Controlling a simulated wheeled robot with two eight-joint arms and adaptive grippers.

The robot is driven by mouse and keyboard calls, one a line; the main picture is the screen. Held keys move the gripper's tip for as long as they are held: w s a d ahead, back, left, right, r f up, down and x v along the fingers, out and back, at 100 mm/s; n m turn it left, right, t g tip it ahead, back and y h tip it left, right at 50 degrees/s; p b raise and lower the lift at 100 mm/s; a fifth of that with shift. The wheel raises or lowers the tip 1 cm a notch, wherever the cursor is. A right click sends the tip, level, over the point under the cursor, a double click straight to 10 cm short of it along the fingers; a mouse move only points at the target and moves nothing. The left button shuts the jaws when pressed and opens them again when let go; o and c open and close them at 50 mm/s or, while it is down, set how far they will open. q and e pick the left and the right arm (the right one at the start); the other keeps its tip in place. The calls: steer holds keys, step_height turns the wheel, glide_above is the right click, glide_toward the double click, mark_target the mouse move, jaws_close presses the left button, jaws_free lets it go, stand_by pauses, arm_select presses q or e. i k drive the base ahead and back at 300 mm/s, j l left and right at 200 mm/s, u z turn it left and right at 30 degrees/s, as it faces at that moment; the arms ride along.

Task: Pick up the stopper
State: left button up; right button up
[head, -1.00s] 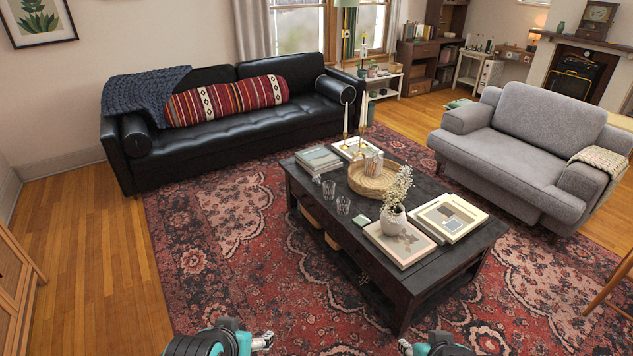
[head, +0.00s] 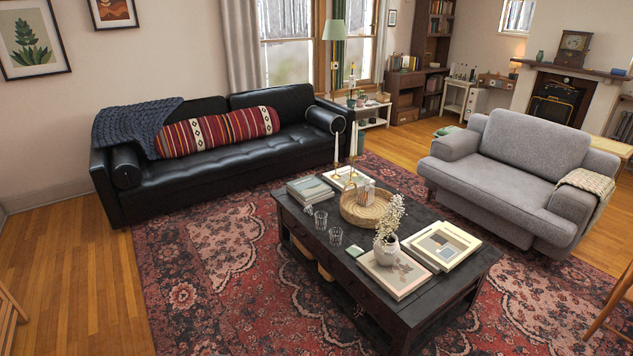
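I cannot make out a stopper for sure in the head view. The dark coffee table (head: 291,232) stands on the patterned rug, ahead and a little right. On it are two clear glasses, one by the book stack (head: 320,219) and one nearer me (head: 335,236). A small pale green flat item (head: 355,250) lies near the glasses. A round woven tray (head: 362,216) holds small items that are too small to tell. Neither of my grippers is in view.
A white flower vase (head: 386,250), books (head: 310,190) and candlesticks also stand on the table. A black sofa (head: 215,155) is behind left and a grey armchair (head: 520,160) right. A bar cart (head: 455,97) with bottles stands at the back. The rug's left part is clear.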

mark_target(309, 208)
steer(key=i+j+z, duration=0.3)
steer(key=i+j, duration=0.8)
steer(key=i, duration=0.4)
steer(key=i+j+z, duration=0.3)
steer(key=i+j, duration=1.05)
steer(key=j, duration=0.1)
